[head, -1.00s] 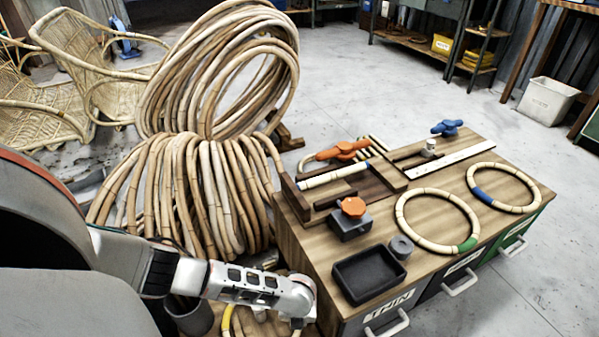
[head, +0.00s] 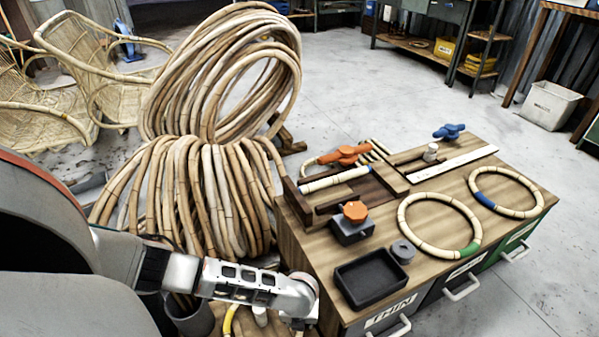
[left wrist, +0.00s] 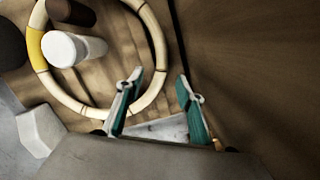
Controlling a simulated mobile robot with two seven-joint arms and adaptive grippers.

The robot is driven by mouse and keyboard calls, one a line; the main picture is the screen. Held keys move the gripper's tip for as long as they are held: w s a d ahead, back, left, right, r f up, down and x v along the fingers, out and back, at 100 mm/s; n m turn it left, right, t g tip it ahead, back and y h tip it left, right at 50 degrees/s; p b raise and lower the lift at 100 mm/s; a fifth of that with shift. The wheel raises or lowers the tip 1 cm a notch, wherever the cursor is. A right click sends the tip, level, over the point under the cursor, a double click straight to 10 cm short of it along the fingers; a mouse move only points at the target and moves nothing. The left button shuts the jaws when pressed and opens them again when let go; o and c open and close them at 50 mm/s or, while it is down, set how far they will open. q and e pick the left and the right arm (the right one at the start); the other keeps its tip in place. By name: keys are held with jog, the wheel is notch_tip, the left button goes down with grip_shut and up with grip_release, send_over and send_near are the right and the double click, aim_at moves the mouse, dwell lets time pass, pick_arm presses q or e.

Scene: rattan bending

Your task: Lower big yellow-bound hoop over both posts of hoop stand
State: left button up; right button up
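The big yellow-bound hoop (left wrist: 153,35) is pale rattan with a yellow binding (left wrist: 37,50). In the left wrist view it encircles a white-topped post (left wrist: 65,48) and a dark brown post (left wrist: 75,13), and appears to lie low around them over a wooden surface. In the head view only the hoop's yellow part (head: 229,318) and a bit of the pale post (head: 260,316) show beside my arm. My left gripper (left wrist: 160,98) has its teal fingers apart. Its left finger overlaps the hoop's near edge; nothing is clearly gripped. My right gripper is out of view.
A wooden bench (head: 415,270) at right carries a black tray (head: 368,278), a green-bound hoop (head: 410,242), a blue-bound hoop (head: 508,211) and a dark wooden jig (head: 325,203). Large rattan coils (head: 190,190) stand behind my arm. A grey bin (head: 190,318) is below it.

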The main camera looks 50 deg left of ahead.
pick_arm(q)
notch_tip(320, 180, up, 8)
jog(key=shift+s+d+r, duration=0.15)
jog(key=shift+s+d, duration=0.3)
